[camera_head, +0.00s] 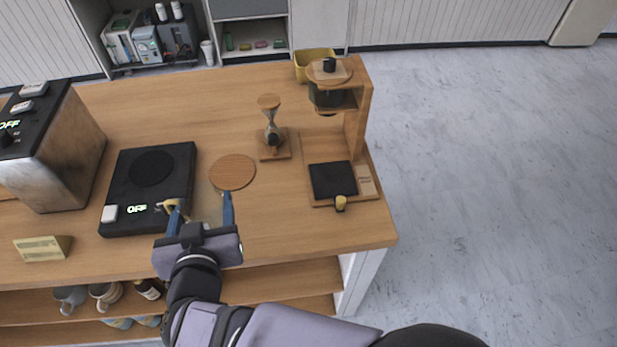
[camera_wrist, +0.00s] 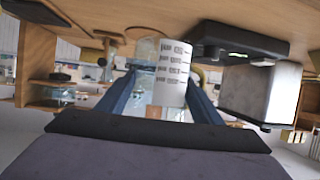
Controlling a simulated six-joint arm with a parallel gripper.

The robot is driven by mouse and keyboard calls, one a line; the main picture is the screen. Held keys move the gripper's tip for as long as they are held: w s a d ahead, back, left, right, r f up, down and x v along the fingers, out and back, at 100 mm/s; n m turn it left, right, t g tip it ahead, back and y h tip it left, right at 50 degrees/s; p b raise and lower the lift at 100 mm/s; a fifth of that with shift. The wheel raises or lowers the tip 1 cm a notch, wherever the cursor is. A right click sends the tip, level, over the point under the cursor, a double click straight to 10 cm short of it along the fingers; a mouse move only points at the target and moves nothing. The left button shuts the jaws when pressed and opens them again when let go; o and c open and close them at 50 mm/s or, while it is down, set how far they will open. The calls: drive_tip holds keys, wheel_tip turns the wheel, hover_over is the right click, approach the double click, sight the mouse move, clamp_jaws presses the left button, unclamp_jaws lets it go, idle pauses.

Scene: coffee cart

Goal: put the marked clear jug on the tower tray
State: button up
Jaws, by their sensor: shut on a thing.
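The clear jug (camera_head: 206,205) shows only faintly in the head view, between the blue fingers of my gripper (camera_head: 200,205). In the wrist view the jug (camera_wrist: 172,75) has a white panel with dark printed marks. My gripper is shut on it, with one finger on each side. I cannot tell whether its base touches the counter. The wooden tower (camera_head: 359,110) stands to the right and holds a dark dripper (camera_head: 327,95). Its tray, with a square black pad (camera_head: 332,181), lies below and carries no jug.
A round wooden disc (camera_head: 233,171) lies just beyond my gripper. A black scale (camera_head: 150,190) reading OFF is on the left. An hourglass-shaped stand (camera_head: 271,125) is between disc and tower. A small knobbed piece (camera_head: 340,203) sits at the tray's front edge.

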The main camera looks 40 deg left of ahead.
drive_tip(key=w+d+f+m+t+h, duration=0.1)
drive_tip(key=w+d, duration=0.1)
drive_tip(key=d, duration=0.1)
drive_tip(key=w+d+f+m+t+h, duration=0.1)
drive_tip(key=w+d, duration=0.1)
drive_tip(key=d, duration=0.1)
drive_tip(key=w+d+m+t+h, duration=0.1)
drive_tip(key=w+d+m, duration=0.1)
drive_tip(key=d, duration=0.1)
drive_tip(key=shift+w+d+f+h, duration=0.2)
drive_tip(key=shift+f+h, duration=0.1)
drive_tip(key=shift+f, duration=0.1)
drive_tip(key=w+d+r+m+t+h, duration=0.2)
drive_tip(key=w+d+m+h, duration=0.15)
drive_tip(key=d, duration=0.35)
drive_tip(key=shift+n+y, duration=0.25)
drive_tip(key=w+a+p, duration=0.1)
drive_tip(key=w, duration=0.5)
drive_tip(key=w+a+p, duration=0.1)
drive_tip(key=w+a, duration=0.1)
drive_tip(key=w, duration=0.3)
drive_tip(key=w+a+p, duration=0.1)
drive_tip(key=w+a, duration=0.1)
drive_tip(key=w, duration=0.4)
drive_tip(key=shift+w+a+f, duration=0.2)
drive_tip(key=shift+w, duration=0.15)
drive_tip(key=shift+f, duration=1.8)
drive_tip(key=shift+f, duration=0.15)
drive_tip(key=o, duration=1.1)
drive_tip(key=shift+o, duration=0.2)
